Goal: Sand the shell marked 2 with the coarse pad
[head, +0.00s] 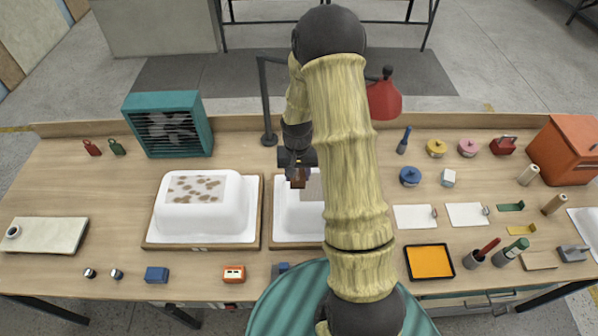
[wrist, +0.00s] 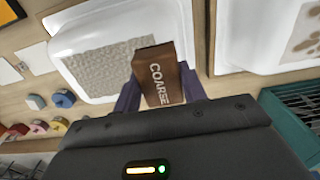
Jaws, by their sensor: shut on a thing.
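My gripper (head: 298,168) is shut on the brown coarse pad (wrist: 160,75), whose face reads COARSE in the wrist view. The pad is over the back left part of the right white shell (head: 287,215), by a rough grey patch (wrist: 110,65). I cannot tell whether it touches. My arm hides much of this shell in the head view. The left white shell (head: 200,218) has brown spots on a pale patch on top; it also shows in the wrist view (wrist: 260,35). Small pale marks on the left shell's wooden base are too small to read.
A teal fan box (head: 168,125) stands behind the left shell. A red-orange box (head: 567,150) stands at the far right. An orange tray (head: 430,262), white sheets (head: 415,217) and several tins lie right of my arm. Small blocks line the front edge.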

